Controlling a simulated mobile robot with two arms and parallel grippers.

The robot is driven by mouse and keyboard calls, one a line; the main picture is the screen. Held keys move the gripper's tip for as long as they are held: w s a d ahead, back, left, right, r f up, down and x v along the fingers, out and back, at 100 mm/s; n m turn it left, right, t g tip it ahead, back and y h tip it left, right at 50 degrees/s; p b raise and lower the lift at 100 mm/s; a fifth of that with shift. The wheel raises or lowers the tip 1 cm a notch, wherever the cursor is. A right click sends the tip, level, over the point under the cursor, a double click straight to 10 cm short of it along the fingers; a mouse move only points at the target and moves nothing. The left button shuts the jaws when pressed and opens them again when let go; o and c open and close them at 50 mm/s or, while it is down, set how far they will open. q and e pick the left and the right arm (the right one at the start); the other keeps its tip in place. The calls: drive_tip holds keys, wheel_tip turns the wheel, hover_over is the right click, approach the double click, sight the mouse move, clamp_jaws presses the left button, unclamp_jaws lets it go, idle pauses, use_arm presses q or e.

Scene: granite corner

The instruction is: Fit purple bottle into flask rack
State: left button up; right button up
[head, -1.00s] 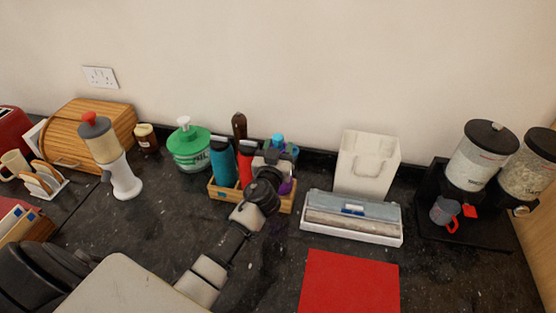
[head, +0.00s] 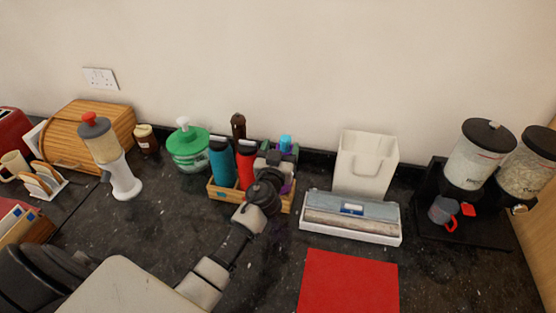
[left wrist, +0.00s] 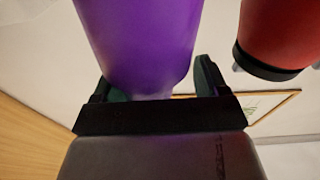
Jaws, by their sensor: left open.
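The purple bottle (head: 285,188) shows as a small purple patch behind my left gripper (head: 282,160), at the right end of the wooden flask rack (head: 222,193). A light blue cap (head: 285,143) shows just above the gripper. In the left wrist view the purple bottle (left wrist: 140,40) stands between the fingers of the open left gripper (left wrist: 153,88). A teal bottle (head: 221,160) and a red bottle (head: 246,163) stand in the rack to the left. The purple bottle's base is hidden by my gripper and arm. My right gripper is not in view.
A green-lidded jar (head: 187,147) stands left of the rack. A white box (head: 366,165) and a tray with a roll (head: 350,218) are to the right. A dark brown bottle top (head: 238,125) rises behind the rack. A red mat (head: 350,283) lies in front.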

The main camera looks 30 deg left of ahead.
use_arm(q)
drive_tip(key=shift+g, duration=0.5)
drive_tip(key=f, duration=0.2)
drive_tip(key=s+f, duration=0.1)
drive_tip(key=f, duration=0.1)
drive_tip(key=shift+a+f, duration=0.1)
drive_tip(key=shift+f, duration=0.25)
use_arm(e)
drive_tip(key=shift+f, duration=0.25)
use_arm(q)
drive_tip(key=b+v, duration=0.2)
drive_tip(key=v, duration=0.8)
drive_tip(key=shift+a+b, duration=0.3)
drive_tip(key=shift+b, duration=0.05)
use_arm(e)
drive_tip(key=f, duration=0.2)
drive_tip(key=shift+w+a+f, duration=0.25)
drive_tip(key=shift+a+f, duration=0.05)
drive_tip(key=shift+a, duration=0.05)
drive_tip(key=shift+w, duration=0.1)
use_arm(q)
drive_tip(key=shift+s+f, duration=0.1)
drive_tip(key=shift+f, duration=0.05)
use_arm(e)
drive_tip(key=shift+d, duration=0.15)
